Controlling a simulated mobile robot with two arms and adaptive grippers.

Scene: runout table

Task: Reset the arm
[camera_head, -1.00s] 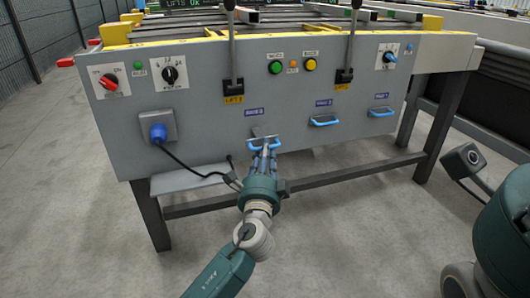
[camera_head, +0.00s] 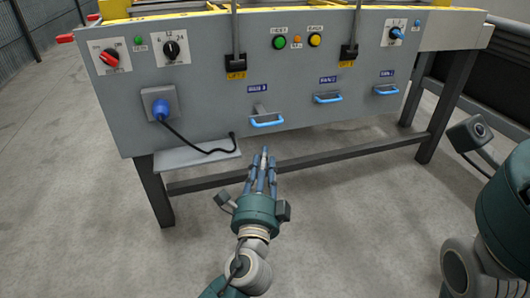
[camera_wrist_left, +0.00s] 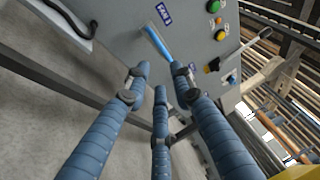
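My left gripper (camera_head: 264,160) has three blue fingers and is empty. In the head view it is below and apart from the leftmost blue handle (camera_head: 267,122) on the grey panel. In the left wrist view, the fingertips (camera_wrist_left: 160,78) stand apart with nothing between them, and the blue handle (camera_wrist_left: 158,44) shows beyond them. Part of my right arm shows at the right edge of the head view; its fingers are out of view.
The grey panel (camera_head: 200,100) carries a middle blue handle (camera_head: 327,97), a right blue handle (camera_head: 386,90), knobs, buttons and two levers. A blue plug (camera_head: 160,108) with a black cable hangs at the left. A table leg (camera_head: 155,190) and crossbar (camera_head: 310,163) stand below. The floor in front is clear.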

